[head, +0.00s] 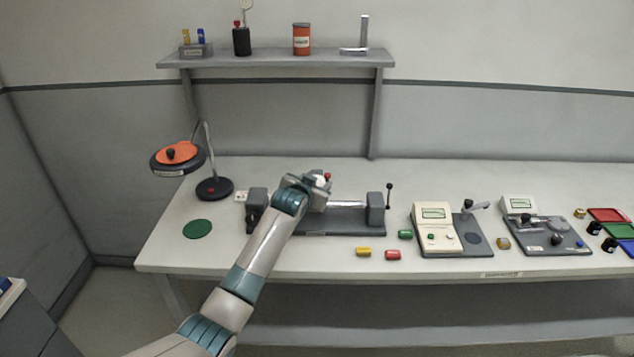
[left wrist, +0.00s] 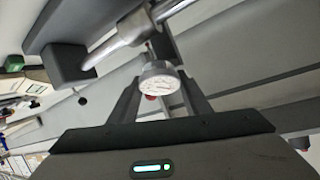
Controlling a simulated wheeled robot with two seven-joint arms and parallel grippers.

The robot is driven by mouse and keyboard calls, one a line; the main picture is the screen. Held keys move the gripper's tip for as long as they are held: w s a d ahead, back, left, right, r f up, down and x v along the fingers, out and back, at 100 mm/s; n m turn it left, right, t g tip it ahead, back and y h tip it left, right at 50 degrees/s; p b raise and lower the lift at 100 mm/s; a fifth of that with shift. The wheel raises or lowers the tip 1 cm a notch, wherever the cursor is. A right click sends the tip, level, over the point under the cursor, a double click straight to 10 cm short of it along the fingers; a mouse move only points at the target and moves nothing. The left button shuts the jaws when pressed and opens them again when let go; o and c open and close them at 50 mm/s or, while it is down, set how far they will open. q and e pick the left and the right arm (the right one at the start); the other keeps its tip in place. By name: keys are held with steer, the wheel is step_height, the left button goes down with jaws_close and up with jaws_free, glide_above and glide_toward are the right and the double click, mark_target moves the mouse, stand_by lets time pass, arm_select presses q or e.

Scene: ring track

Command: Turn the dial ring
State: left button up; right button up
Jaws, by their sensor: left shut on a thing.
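A small round dial (left wrist: 158,78) with a white face and grey rim sits between the fingers of my left gripper (left wrist: 160,92) in the left wrist view. The gripper is shut on its ring. The dial is by a shiny metal shaft (left wrist: 125,38). In the head view my left gripper (head: 318,184) is at the middle of a grey bench fixture (head: 345,228), which carries a horizontal bar (head: 352,204) between two end blocks. My wrist hides the dial there. A red knob (head: 327,176) shows just beyond the gripper. My right gripper is not in view.
A magnifier lamp (head: 178,155) and a green disc (head: 197,229) are left of the fixture. A cream instrument (head: 436,228) stands farther right. A shelf (head: 275,60) hangs above.

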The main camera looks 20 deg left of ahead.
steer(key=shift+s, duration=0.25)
arm_select(q)
steer(key=o, duration=1.1)
steer(key=shift+s, duration=0.15)
steer(key=shift+s+r, duration=0.25)
steer(key=shift+s, duration=0.2)
steer(key=shift+s+r, duration=0.1)
steer(key=shift+s, duration=0.3)
steer(key=v, duration=0.5)
steer(key=b+v, duration=0.1)
steer(key=v, duration=0.4)
steer(key=b+v, duration=0.1)
steer(key=v, duration=0.4)
steer(key=shift+s+d, duration=0.2)
steer(key=shift+d, duration=0.05)
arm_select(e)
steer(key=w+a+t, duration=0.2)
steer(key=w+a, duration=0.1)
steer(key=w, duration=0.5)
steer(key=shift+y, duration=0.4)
